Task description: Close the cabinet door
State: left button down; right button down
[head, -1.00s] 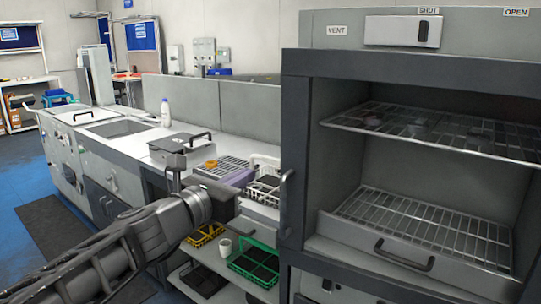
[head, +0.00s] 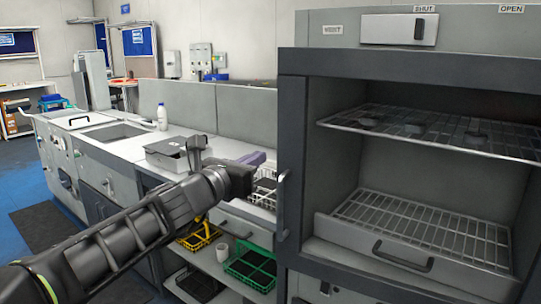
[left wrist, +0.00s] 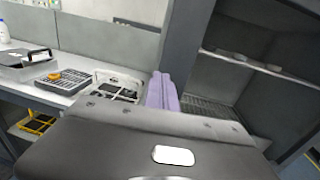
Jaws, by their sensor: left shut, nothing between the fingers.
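The grey cabinet (head: 400,56) stands at the right of the head view with its front open. Wire shelves show inside. A dark upright panel (head: 291,150) with a vertical handle (head: 283,205) runs down its left side; I cannot tell whether this is the open door seen nearly edge-on. My left gripper (head: 257,157) has lavender fingers, shut and empty, just left of this panel above the counter. In the left wrist view, the fingers (left wrist: 164,88) point towards the gap beside the panel (left wrist: 190,42), with no clear contact. My right gripper is out of view.
Left of the cabinet, a long counter (head: 125,140) holds a lidded grey box (head: 166,155), a white bottle (head: 162,117) and a white basket (head: 265,185). Yellow and green racks (head: 250,268) stand on the shelf below. Blue floor lies at the far left.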

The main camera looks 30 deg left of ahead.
pick_arm(q)
jog(key=w, duration=0.6)
jog(key=shift+w, duration=0.4)
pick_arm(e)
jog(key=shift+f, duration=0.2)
pick_arm(q)
jog(key=shift+a, duration=0.15)
